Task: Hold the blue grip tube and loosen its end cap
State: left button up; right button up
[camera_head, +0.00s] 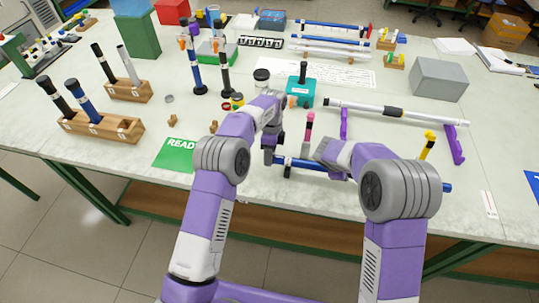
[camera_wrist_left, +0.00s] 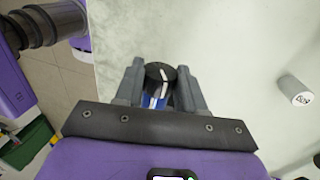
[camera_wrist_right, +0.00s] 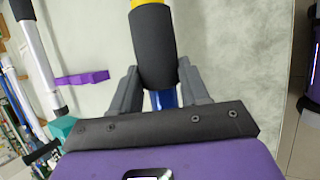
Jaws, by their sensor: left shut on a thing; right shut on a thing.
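The blue grip tube (camera_head: 303,162) lies level above the front of the table, its middle hidden by my right arm. Its blue right end shows beyond that arm. My left gripper (camera_head: 269,155) is at the tube's left end. In the left wrist view its fingers (camera_wrist_left: 160,70) are shut on the black end cap (camera_wrist_left: 160,72), which bears a white mark, with blue just below. My right gripper (camera_wrist_right: 158,72) is shut on the tube, one finger each side. A black foam sleeve (camera_wrist_right: 154,48) and a yellow end show there. The cap's thread is hidden.
A white rod (camera_head: 375,107) rests on purple supports behind the tube. A teal block (camera_head: 301,90), a pink-topped piece (camera_head: 309,127) and a green READY card (camera_head: 177,154) are nearby. Wooden racks (camera_head: 100,126) stand left. The table's front edge is close.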

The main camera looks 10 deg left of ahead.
pick_arm(q)
jog(key=shift+w+f+g, duration=0.1)
jog(key=shift+w+g, duration=0.1)
jog(key=shift+g, duration=0.5)
jog(key=shift+s+g, duration=0.15)
jog(key=shift+g, duration=0.15)
jog(key=o, duration=1.1)
jog(key=shift+t, duration=0.4)
jog(key=shift+s+t, duration=0.1)
jog(key=shift+t, duration=0.5)
